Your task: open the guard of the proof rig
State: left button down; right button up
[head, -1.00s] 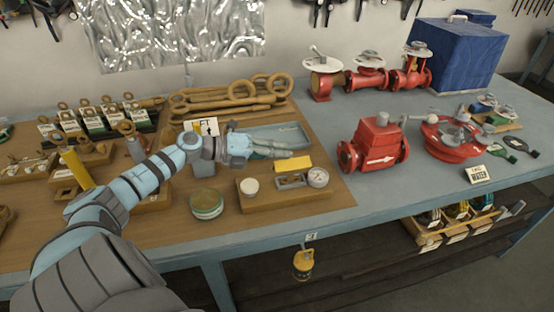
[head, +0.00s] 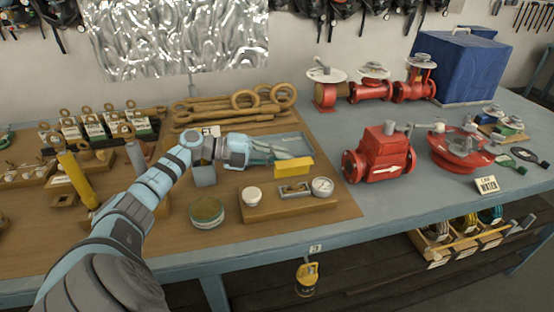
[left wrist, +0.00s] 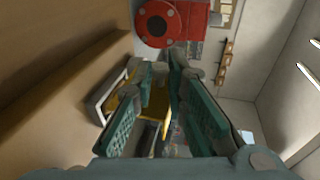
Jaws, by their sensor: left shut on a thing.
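The proof rig is a wooden block (head: 262,210) on the brown board, with a pale knob (head: 252,195), a grey metal frame (head: 295,189) and a round gauge (head: 323,187). Its yellow guard (head: 294,169) stands raised at the back of the frame, so the frame's opening shows. My left gripper (head: 285,158) reaches in from the left, just behind the guard, and is shut on it. In the left wrist view the yellow guard (left wrist: 152,108) shows between and behind the teal fingers (left wrist: 165,78); the exact contact is partly hidden. My right gripper is not in view.
A round tin (head: 207,212) stands left of the rig. A shallow grey tray (head: 300,143) lies behind it. A red valve body (head: 384,155) stands to the right on the grey bench. The bench's front edge is clear.

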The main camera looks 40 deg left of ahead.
pick_arm(q)
jog(key=shift+d+f, duration=0.1)
jog(key=shift+f, duration=0.1)
jog(key=c, duration=1.8)
grip_release()
jog(key=o, duration=0.3)
jog(key=shift+w+d, duration=0.15)
jog(key=r, duration=1)
jog(key=shift+w+d, duration=0.15)
jog(key=shift+w, duration=0.15)
